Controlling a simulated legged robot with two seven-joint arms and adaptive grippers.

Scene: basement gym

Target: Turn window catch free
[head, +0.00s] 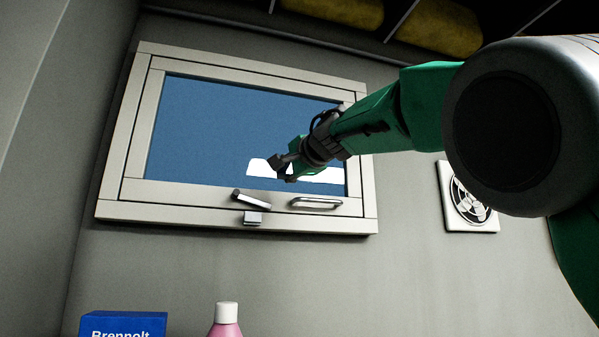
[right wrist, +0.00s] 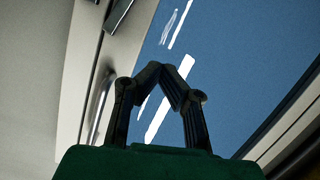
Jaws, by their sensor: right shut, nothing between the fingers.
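The window (head: 245,125) has a pale frame and blue glass on the back wall. Its catch (head: 251,200) is a short light lever with a dark left end on the bottom rail. The lever slants down to the right, its upper left end higher. A small grey block (head: 252,218) sits on the frame just below it; I cannot tell whether they touch. My right gripper (head: 281,170) is in front of the glass, above and right of the catch, apart from it. Its fingertips meet, empty, in the right wrist view (right wrist: 166,72). The catch (right wrist: 118,14) shows at the top there. My left gripper is out of view.
A metal pull handle (head: 317,203) is on the bottom rail, right of the catch. A round vent (head: 468,197) is on the wall at right. A blue box (head: 123,323) and a pink bottle with white cap (head: 226,322) stand below. The wall between is bare.

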